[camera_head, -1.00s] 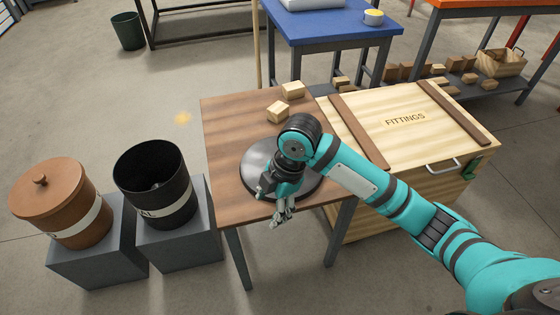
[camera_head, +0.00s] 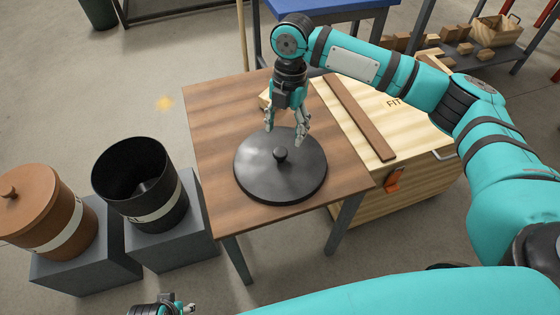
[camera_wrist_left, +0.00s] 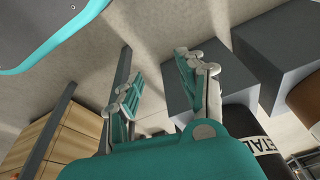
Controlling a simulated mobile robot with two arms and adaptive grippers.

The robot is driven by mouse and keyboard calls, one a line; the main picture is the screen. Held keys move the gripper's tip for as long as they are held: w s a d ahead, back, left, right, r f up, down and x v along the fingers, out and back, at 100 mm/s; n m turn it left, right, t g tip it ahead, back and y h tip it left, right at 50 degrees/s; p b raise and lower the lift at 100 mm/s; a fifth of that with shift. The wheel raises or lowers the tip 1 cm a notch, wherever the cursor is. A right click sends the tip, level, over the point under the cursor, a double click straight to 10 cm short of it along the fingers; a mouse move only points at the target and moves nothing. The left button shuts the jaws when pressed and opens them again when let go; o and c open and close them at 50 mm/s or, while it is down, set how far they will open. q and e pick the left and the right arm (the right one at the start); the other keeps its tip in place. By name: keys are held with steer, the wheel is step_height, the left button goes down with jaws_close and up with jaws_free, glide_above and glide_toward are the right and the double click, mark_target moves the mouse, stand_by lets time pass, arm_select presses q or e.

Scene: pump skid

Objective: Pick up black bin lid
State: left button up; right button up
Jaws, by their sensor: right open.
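The black bin lid (camera_head: 262,177) lies flat on the brown wooden table (camera_head: 225,110), its round knob (camera_head: 280,155) upward. My right gripper (camera_head: 286,136) points down with its fingers apart, just above the knob from this view; the exact height gap is hard to tell. It is empty. The open black bin (camera_head: 140,190) with a white label stands left of the table; it also shows in the left wrist view (camera_wrist_left: 240,118). My left gripper (camera_wrist_left: 160,90) is open and empty; a bit of it shows at the bottom of the head view (camera_head: 165,306).
A brown lidded bin (camera_head: 45,215) stands on a grey block left of the black bin, which stands on another grey block (camera_head: 175,245). A wooden fittings crate (camera_head: 400,150) adjoins the table's right side. A blue table (camera_head: 330,10) is behind.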

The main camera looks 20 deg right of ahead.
mark_target(280, 151)
steer(key=f, duration=0.3)
steer(key=shift+s+a+f, duration=0.1)
steer(key=shift+a+f, duration=0.1)
steer(key=shift+f, duration=0.1)
steer(key=f+b, duration=0.1)
steer(key=f, duration=0.1)
steer(key=a+f+b, duration=0.1)
steer(key=f, duration=0.1)
steer(key=shift+s+f, duration=0.1)
steer(key=shift+f, duration=0.35)
arm_select(q)
steer(key=w+v, duration=0.2)
steer(key=v, duration=0.5)
steer(key=shift+r, duration=0.55)
steer(key=shift+s, duration=0.1)
arm_select(e)
steer(key=shift+c, duration=0.2)
jaws_close()
